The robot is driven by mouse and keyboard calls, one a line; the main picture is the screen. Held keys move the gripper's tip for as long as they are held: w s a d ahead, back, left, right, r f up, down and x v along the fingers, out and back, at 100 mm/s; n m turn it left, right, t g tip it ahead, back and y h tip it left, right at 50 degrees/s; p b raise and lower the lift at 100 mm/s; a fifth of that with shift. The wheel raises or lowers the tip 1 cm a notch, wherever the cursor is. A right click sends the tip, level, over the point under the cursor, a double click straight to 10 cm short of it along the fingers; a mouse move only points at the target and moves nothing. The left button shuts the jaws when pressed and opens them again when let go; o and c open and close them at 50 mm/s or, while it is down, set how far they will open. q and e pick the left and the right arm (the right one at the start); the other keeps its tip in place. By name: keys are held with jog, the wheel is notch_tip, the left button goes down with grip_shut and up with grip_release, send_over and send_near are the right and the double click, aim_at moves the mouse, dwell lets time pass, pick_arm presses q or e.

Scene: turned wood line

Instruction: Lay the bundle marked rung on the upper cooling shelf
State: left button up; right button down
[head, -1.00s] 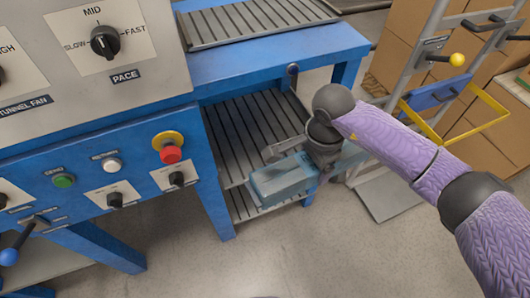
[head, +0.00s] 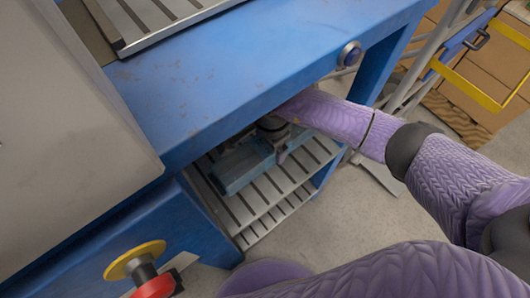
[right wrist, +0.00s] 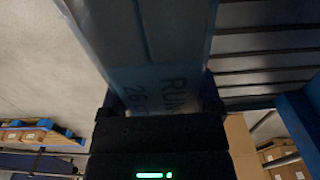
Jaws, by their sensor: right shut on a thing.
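The bundle is a long pale blue-grey pack (head: 240,168) in the head view, partly hidden under the blue tabletop. Dark lettering starting "RUN" shows on it in the right wrist view (right wrist: 150,50); the rest of the word is cut off. My right gripper (head: 274,128) is shut on the bundle, reaching in under the tabletop. The bundle is over the slats of the upper cooling shelf (head: 240,207); I cannot tell whether it touches them. The shelf's slats also show at right in the right wrist view (right wrist: 265,62). My left gripper is not in view.
The blue tabletop (head: 230,85) overhangs the shelf close above my right forearm. A lower slatted shelf (head: 275,221) lies beneath. A blue leg (head: 385,62) and a ladder-like trolley with a yellow frame (head: 447,75) stand at right. A red stop button (head: 152,285) is bottom left.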

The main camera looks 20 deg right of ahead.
notch_tip(320, 180, down, 6)
jog(key=shift+r+b, duration=0.2)
jog(key=shift+b, duration=1.05)
jog(key=shift+r, duration=0.3)
jog(key=shift+f, duration=0.2)
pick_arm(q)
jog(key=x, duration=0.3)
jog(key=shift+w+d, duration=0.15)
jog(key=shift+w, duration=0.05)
pick_arm(e)
grip_release()
jog(key=shift+r, duration=0.15)
notch_tip(320, 180, up, 12)
jog(key=p, duration=0.7)
jog(key=shift+r+p, duration=0.15)
jog(key=shift+p, duration=0.2)
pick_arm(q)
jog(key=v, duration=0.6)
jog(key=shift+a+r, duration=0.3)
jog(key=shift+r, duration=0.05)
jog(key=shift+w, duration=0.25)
